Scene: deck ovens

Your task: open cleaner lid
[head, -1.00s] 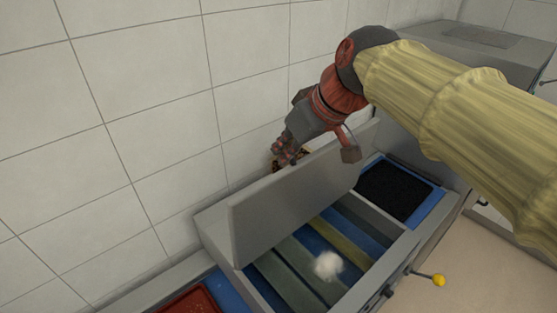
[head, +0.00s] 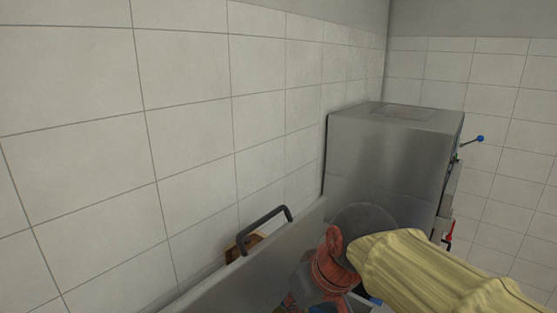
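The cleaner lid (head: 235,288) is a grey metal panel along the bottom of the head view, standing raised in front of the tiled wall. Its dark bar handle (head: 262,228) shows on the upper edge, clear of my gripper. My gripper (head: 290,303) is at the bottom edge, on the near side of the lid and below and right of the handle. Its fingers are mostly cut off, so I cannot tell their opening or whether they touch the lid. The inside of the cleaner is out of view.
A large steel oven-like box (head: 390,160) stands to the right, beyond my arm, with a blue-knobbed lever (head: 479,139) and a red handle (head: 449,236). The tiled wall (head: 190,140) closes the back. A small orange-brown object (head: 240,247) lies behind the lid.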

